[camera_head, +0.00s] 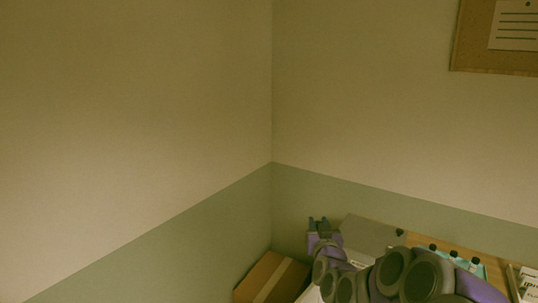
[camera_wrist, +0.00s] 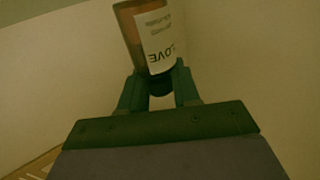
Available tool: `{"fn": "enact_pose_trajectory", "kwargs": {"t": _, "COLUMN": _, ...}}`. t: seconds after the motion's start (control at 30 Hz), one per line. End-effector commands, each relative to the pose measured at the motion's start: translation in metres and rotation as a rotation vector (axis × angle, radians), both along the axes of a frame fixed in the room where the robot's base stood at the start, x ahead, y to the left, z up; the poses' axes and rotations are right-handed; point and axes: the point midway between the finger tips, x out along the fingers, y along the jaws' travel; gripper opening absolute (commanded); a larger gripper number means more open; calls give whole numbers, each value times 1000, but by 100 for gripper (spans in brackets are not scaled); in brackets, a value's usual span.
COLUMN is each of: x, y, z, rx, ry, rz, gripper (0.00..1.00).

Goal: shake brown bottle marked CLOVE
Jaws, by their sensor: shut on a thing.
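A brown bottle (camera_wrist: 131,30) with a white label (camera_wrist: 160,38) is held in my gripper (camera_wrist: 161,88) in the wrist view. The label's large letters appear upside down and read as "LOVE", with any first letter hidden or cut off at the side. The two dark green fingers are shut around the bottle's dark cap end. The bottle is slightly tilted and its far end is cut off by the top edge. In the head view my gripper (camera_head: 318,223) is small, at the lower middle near the wall corner; I cannot make out the bottle there.
Several dark-capped bottles (camera_head: 474,264) stand at the lower right, partly hidden by my arm. A grey panel (camera_head: 372,233) is behind my arm. A cardboard box (camera_head: 268,280) sits below, in the corner. A corkboard (camera_head: 480,60) hangs at the upper right. Bare walls surround my gripper.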

Motion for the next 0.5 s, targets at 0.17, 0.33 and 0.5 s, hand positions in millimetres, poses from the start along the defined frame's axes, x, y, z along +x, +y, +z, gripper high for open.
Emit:
{"fn": "enact_pose_trajectory", "kwargs": {"t": 0.17, "x": 12, "y": 11, "z": 31, "rx": -2, "ry": -4, "rz": -11, "gripper": 0}}
{"fn": "enact_pose_trajectory", "kwargs": {"t": 0.33, "x": 12, "y": 9, "z": 28, "rx": -4, "ry": -1, "rz": -11, "gripper": 0}}
{"fn": "enact_pose_trajectory", "kwargs": {"t": 0.5, "x": 12, "y": 10, "z": 28, "rx": -3, "ry": -1, "rz": -11, "gripper": 0}}
